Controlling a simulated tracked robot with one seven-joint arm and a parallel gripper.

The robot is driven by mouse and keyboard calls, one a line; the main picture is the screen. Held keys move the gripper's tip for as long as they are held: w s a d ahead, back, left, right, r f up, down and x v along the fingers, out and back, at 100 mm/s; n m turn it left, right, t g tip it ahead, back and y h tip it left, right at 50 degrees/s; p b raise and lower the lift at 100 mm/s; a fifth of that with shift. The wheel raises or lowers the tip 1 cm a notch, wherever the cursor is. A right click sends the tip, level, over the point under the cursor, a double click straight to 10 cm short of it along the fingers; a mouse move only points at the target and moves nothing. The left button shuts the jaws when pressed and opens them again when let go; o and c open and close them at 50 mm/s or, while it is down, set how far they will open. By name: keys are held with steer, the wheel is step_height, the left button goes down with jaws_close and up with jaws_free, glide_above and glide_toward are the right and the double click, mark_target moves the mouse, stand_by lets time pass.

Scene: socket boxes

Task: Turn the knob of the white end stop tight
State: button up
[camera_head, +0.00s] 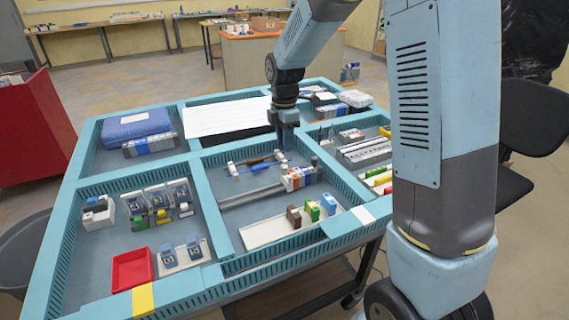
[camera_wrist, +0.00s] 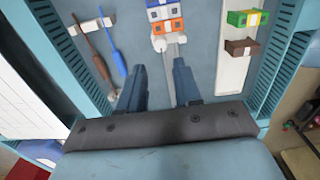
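A small white block, which looks like the white end stop (camera_wrist: 159,44), sits on the grey rail beside an orange module (camera_wrist: 168,26) in the wrist view. Its knob is too small to make out. The metal rail (camera_head: 245,198) runs across the middle compartment in the head view, with a group of modules (camera_head: 300,178) at its right part. My gripper (camera_wrist: 160,65) is open and empty, its two dark blue fingers apart. In the wrist view the end stop shows just beyond the gap between the fingertips. In the head view my gripper (camera_head: 287,147) hangs above the compartment's back side, apart from the modules.
A brown screwdriver (camera_wrist: 93,52) and a blue one (camera_wrist: 113,53) lie left of the rail in the wrist view. A white tray (camera_head: 268,232) with brown, green and blue blocks stands in front of the rail. Slotted teal walls (camera_head: 218,222) bound the compartment.

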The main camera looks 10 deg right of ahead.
mark_target(284, 166)
step_height(284, 166, down, 8)
steer(key=shift+f, duration=0.25)
jaws_close()
stand_by(0.4)
